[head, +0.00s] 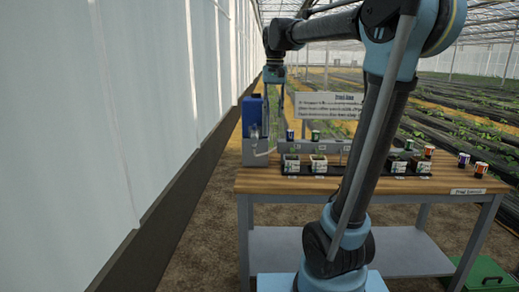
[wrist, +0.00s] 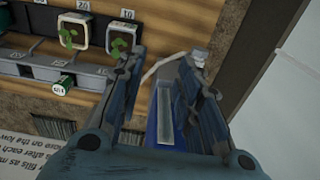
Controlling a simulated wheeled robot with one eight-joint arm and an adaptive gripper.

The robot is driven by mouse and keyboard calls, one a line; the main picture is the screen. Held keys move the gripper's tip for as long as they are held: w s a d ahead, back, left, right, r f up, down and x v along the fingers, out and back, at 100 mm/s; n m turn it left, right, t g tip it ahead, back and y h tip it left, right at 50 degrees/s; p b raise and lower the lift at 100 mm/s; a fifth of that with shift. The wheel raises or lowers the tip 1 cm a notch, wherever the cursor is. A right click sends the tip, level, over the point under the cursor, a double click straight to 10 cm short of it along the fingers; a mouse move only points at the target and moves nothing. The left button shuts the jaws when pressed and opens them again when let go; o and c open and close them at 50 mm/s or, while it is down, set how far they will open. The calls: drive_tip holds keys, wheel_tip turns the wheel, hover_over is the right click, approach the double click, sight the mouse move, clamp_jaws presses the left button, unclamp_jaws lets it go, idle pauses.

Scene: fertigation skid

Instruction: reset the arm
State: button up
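My arm rises in front of the bench and bends over to the left in the head view. My gripper (head: 274,75) hangs pointing down, above and close to a blue tank (head: 252,112) at the bench's left end. In the wrist view my gripper (wrist: 162,62) has its two fingers spread apart, with nothing visibly held. Part of the blue tank (wrist: 152,132) and a grey channel show beyond and between the fingers. My arm hides part of the bench's middle.
The wooden bench (head: 460,185) carries a rack of pots (head: 318,163), some with seedlings (wrist: 117,46), and several small cans (head: 481,169). A sign (head: 328,105) stands behind. A pale wall (head: 120,100) runs along the left. A green box (head: 485,275) sits on the floor at right.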

drive_tip(key=s+d+f, duration=0.4)
drive_tip(key=s+f, duration=0.4)
drive_tip(key=f, duration=0.2)
drive_tip(key=s+d+f+t, duration=0.1)
drive_tip(key=s+d+f, duration=0.4)
drive_tip(key=s+f, duration=0.4)
drive_tip(key=s+d+f, duration=0.5)
drive_tip(key=s+f, duration=0.4)
drive_tip(key=f, duration=0.3)
drive_tip(key=shift+s+n+t, duration=0.15)
drive_tip(key=shift+n+t, duration=0.25)
drive_tip(key=shift+w+f, duration=0.25)
drive_tip(key=shift+w, duration=0.2)
